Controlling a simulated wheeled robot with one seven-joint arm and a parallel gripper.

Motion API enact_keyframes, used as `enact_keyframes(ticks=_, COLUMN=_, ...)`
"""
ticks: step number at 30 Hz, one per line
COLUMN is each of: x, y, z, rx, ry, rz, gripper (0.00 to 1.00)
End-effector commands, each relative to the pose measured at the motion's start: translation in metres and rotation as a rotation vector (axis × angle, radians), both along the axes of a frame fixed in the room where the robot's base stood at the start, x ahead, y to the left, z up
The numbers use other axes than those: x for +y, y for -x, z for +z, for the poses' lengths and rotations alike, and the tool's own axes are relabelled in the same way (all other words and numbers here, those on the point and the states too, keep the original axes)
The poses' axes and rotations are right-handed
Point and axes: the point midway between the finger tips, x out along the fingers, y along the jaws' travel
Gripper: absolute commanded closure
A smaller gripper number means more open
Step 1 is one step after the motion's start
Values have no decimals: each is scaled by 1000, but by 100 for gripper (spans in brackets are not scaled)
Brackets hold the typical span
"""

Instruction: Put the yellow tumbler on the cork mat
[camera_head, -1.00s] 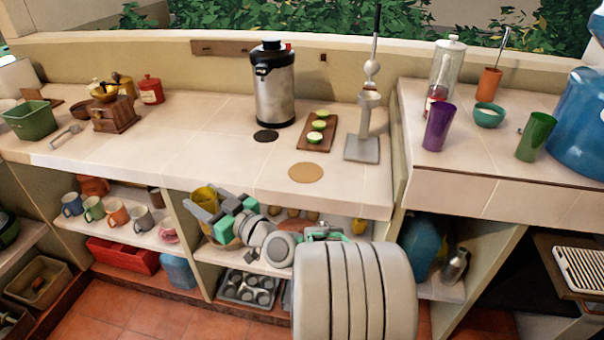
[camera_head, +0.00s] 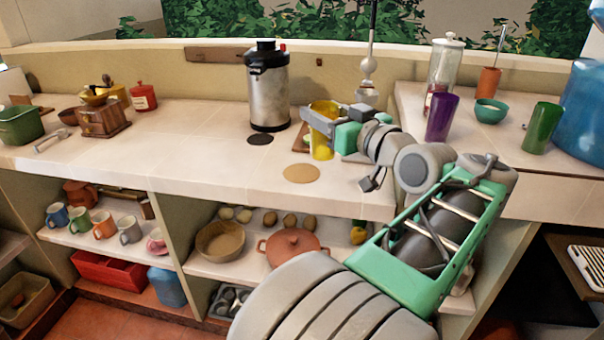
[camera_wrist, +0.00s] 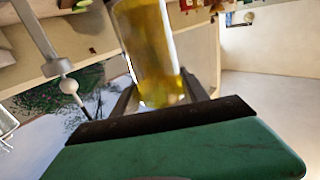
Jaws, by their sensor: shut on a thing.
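The yellow tumbler (camera_head: 322,145) is held in my gripper (camera_head: 322,122) above the counter. In the head view it hangs upright, to the right of and a little behind the round cork mat (camera_head: 301,174), which lies bare near the counter's front edge. My gripper reaches it from the right, with its fingers around the tumbler's upper part. The wrist view shows the tumbler (camera_wrist: 148,50) between the two fingers. Whether its base clears the counter by much is hard to tell.
A dark round mat (camera_head: 260,139) lies before the steel urn (camera_head: 268,88). A purple cup (camera_head: 440,117) and green cup (camera_head: 541,128) stand on the right counter. Counter left of the cork mat is clear.

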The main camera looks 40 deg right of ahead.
Motion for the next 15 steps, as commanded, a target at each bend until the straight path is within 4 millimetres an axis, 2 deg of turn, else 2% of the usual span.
enact_keyframes(ticks=2, x=-3, y=-6, z=-2, rx=-1, ry=-1, rz=0, gripper=100)
enact_keyframes(ticks=8, x=-15, y=-42, z=-19, rx=0, ry=-3, rz=5, gripper=100)
enact_keyframes(ticks=14, x=-33, y=-88, z=-41, rx=0, ry=-2, rz=5, gripper=100)
enact_keyframes(ticks=15, x=-36, y=-93, z=-53, rx=-1, ry=-5, rz=3, gripper=100)
